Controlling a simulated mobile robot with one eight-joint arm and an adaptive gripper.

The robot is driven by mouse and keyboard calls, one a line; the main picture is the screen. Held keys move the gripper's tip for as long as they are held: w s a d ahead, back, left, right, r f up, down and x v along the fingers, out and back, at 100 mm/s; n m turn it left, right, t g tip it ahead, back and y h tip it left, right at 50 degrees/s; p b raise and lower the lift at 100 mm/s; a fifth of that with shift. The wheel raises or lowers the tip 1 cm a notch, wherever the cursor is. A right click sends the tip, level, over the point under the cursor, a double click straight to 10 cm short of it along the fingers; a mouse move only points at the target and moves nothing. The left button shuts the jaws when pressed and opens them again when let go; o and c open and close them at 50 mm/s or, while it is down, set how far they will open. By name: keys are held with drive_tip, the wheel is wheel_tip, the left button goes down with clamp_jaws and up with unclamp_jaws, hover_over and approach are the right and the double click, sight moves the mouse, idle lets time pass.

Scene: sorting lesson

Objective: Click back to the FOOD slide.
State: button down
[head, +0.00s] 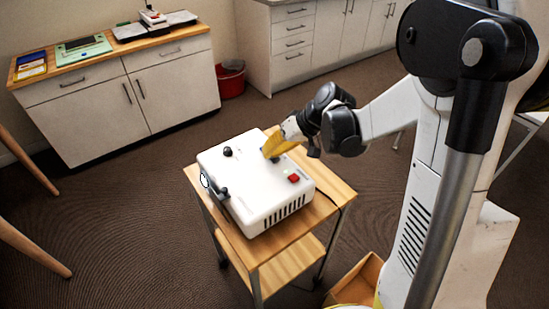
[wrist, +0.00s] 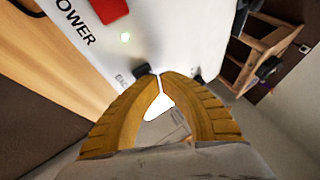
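The white slide projector (head: 240,180) sits on a small wooden cart. My gripper (head: 268,154) has yellow fingers and points down at the projector's top back edge. In the wrist view my gripper (wrist: 160,76) has its tips almost together, with nothing seen between them. A small black button (wrist: 143,70) is just beyond the left fingertip, beside partly hidden small lettering. Whether they touch is unclear. No projected slide is in view.
The cart (head: 336,189) has a lower shelf. A round black knob (head: 228,152) stands up from the projector top. A wooden box (head: 358,281) is at the front right. Cabinets (head: 120,108) with things on top and a red bucket (head: 231,82) are behind.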

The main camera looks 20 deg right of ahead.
sight(271, 158)
drive_tip(key=shift+f, duration=0.3)
drive_tip(key=shift+r, duration=0.1)
idle(0.3)
drive_tip(key=shift+r+p, duration=0.45)
drive_tip(key=shift+r, duration=0.35)
drive_tip(key=shift+r, duration=0.1)
drive_tip(key=shift+r+p, duration=1.9)
drive_tip(key=shift+r, duration=0.55)
